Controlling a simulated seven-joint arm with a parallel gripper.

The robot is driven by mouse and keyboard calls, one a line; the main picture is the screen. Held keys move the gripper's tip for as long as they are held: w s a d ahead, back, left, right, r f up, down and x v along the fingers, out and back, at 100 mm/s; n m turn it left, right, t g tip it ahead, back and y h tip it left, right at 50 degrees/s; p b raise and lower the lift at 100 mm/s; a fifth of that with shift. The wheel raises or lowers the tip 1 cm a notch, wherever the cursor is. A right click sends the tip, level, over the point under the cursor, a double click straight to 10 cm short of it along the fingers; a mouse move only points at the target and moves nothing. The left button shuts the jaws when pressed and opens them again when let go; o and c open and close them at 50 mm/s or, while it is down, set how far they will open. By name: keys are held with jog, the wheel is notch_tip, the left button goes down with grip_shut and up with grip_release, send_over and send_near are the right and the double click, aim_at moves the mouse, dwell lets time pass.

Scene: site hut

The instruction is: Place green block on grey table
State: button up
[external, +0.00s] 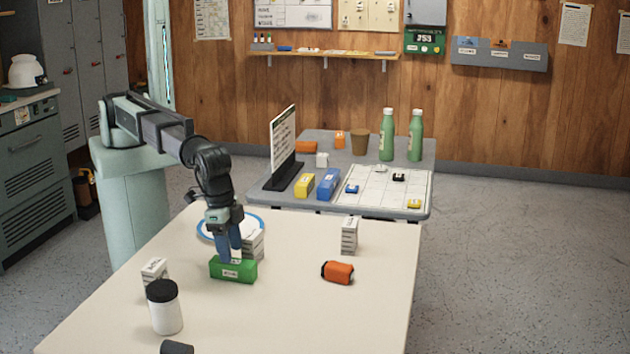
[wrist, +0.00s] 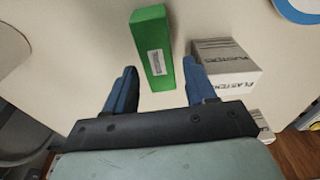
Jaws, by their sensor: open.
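The green block (external: 233,271) with a white label lies on the cream table near its middle-left. It also shows in the wrist view (wrist: 152,45), ahead of and between the fingers. My gripper (external: 236,246) is open and empty, pointing down just above or behind the block. In the wrist view its blue fingers (wrist: 161,88) are spread on either side of the block's near end. I cannot tell whether they touch it. The grey table (external: 408,211) stands behind the cream table, with several things on it.
White boxes (external: 349,236), an orange item (external: 338,272), a white jar with a black lid (external: 164,308) and a blue-rimmed plate (external: 205,229) are on the cream table. The grey table holds a blue block (external: 328,184), a yellow block (external: 305,185), a sign (external: 283,146) and green bottles (external: 387,135).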

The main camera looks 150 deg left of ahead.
aim_at(233, 265)
jog(key=shift+w+a+f, duration=0.1)
jog(key=shift+w+f, duration=0.05)
jog(key=shift+f, duration=1.2)
jog(key=shift+w+f, duration=0.15)
jog(key=shift+f, duration=1.2)
jog(key=c, duration=0.9)
notch_tip(233, 265, up, 10)
jog(key=shift+f, duration=0.1)
jog(key=shift+m, duration=0.3)
jog(key=shift+s+m, duration=0.1)
jog(key=shift+m, duration=0.9)
jog(key=s+d+m, duration=0.3)
jog(key=s, duration=0.6)
jog(key=s+d+r+m+h, duration=0.1)
jog(key=s+d+m, duration=0.2)
jog(key=s, duration=0.6)
jog(key=shift+s+d+r, duration=0.25)
jog(key=shift+s+d, duration=0.1)
jog(key=shift+d, duration=0.45)
